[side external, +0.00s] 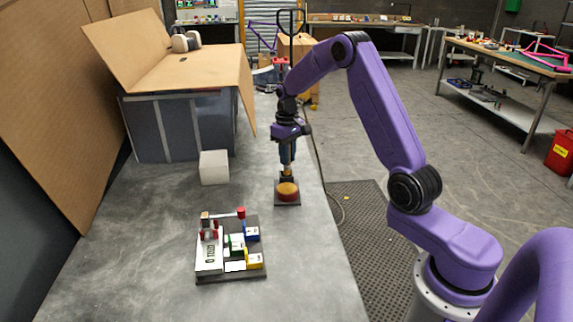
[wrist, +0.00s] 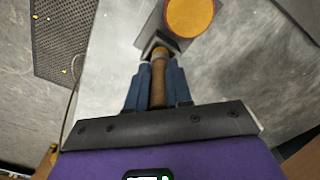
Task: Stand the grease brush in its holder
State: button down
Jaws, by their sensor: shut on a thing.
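My gripper (side external: 287,164) points down over the table and is shut on the grease brush. In the wrist view the brush's brown handle (wrist: 158,84) runs between the two blue fingers, in line with them. The brush's lower end meets the dark holder (wrist: 151,45), which stands on a dark base plate behind a round pot. The pot (side external: 287,191) is red with an orange top, and the top also shows in the wrist view (wrist: 190,17). The fingers and pot hide the brush tip, so I cannot tell how deep it sits in the holder.
A pale block (side external: 214,167) stands left of the holder, before a grey booth with cardboard flaps (side external: 185,75). A dark tray (side external: 240,275) with small coloured parts and a red-ended lever lies in front. The table is clear between them.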

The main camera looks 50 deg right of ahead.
jog(key=shift+w+f, duration=0.2)
jog(key=shift+f, duration=1.6)
jog(key=c, duration=1)
grip_release()
jog(key=shift+f, duration=0.15)
jog(key=shift+c, duration=0.2)
